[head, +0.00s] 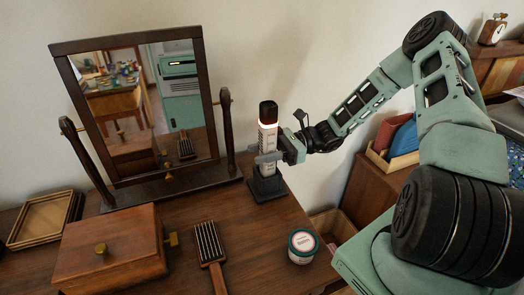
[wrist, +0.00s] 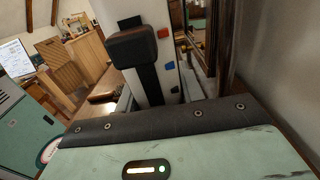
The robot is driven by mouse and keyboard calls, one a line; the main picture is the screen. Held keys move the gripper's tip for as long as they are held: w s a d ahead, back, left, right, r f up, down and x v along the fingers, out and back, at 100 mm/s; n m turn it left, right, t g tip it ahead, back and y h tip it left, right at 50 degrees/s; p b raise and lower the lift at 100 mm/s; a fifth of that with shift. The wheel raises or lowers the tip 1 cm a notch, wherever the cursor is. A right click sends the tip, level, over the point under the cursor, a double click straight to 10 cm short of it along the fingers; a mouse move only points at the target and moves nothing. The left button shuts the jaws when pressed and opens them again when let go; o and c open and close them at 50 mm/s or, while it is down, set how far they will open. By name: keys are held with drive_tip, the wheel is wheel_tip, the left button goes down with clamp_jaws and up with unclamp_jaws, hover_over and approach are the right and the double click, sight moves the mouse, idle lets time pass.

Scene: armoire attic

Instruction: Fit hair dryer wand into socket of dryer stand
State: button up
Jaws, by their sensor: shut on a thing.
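The hair dryer wand (head: 267,135) is a white cylinder with a dark top and a glowing ring. It stands roughly upright in the head view. My gripper (head: 268,157) is shut on its middle, reaching in from the right. The black dryer stand (head: 268,188) is on the dresser directly below the wand. The wand's lower end meets the stand in this view, but I cannot tell how deep it sits in the socket. In the wrist view, the white wand body (wrist: 172,82) shows red and blue buttons behind a black finger. The stand is not visible there.
A tilted mirror (head: 135,180) stands left of the dryer stand. A wooden box (head: 110,250), a hairbrush (head: 210,255) and a round jar (head: 302,246) are on the dresser in front. The dresser's right edge (head: 300,210) is close to the stand.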

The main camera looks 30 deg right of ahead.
drive_tip(key=shift+f, duration=0.3)
idle(0.4)
drive_tip(key=shift+f, duration=0.35)
drive_tip(key=shift+f, duration=0.15)
idle(0.6)
drive_tip(key=o, duration=1.3)
drive_tip(key=shift+o, duration=0.2)
drive_tip(key=s+d+b, duration=0.1)
drive_tip(key=d, duration=0.7)
drive_tip(key=s+d+b, duration=0.1)
drive_tip(key=s+d, duration=0.1)
drive_tip(key=d, duration=0.7)
drive_tip(key=shift+s, duration=0.25)
